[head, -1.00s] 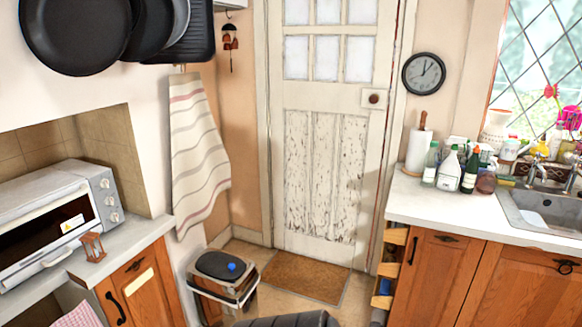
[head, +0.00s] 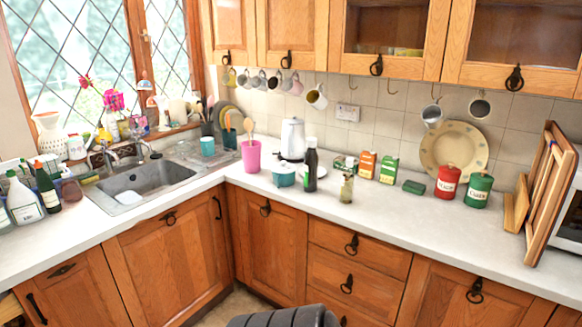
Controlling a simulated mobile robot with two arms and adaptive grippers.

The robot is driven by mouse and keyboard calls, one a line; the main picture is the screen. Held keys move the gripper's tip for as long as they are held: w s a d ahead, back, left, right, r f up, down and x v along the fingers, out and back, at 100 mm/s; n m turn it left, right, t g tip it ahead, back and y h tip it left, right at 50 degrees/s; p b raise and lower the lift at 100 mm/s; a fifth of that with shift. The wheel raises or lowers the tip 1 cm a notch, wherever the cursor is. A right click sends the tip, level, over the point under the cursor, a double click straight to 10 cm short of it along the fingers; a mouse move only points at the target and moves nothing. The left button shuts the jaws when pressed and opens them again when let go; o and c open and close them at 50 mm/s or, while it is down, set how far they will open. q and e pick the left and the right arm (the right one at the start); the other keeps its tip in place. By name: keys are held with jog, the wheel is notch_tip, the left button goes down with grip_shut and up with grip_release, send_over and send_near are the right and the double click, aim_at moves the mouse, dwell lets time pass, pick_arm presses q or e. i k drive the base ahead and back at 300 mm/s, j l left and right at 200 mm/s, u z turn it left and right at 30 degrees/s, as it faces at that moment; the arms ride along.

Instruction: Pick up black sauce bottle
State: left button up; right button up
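A second dark bottle, green-black with a pale label (head: 47,190), stands at the far left by the sink. Neither of my grippers is in view.
The counter (head: 400,212) is clear along its front edge right of the black bottle. A pink cup with wooden utensils (head: 251,156) and a white kettle (head: 293,140) stand nearby. Boxes, canisters (head: 448,182) and wooden boards (head: 545,190) stand to the right. Wall cabinets (head: 392,40) hang above.

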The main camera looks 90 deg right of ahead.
aim_at(311, 158)
jog(key=z, duration=2.9)
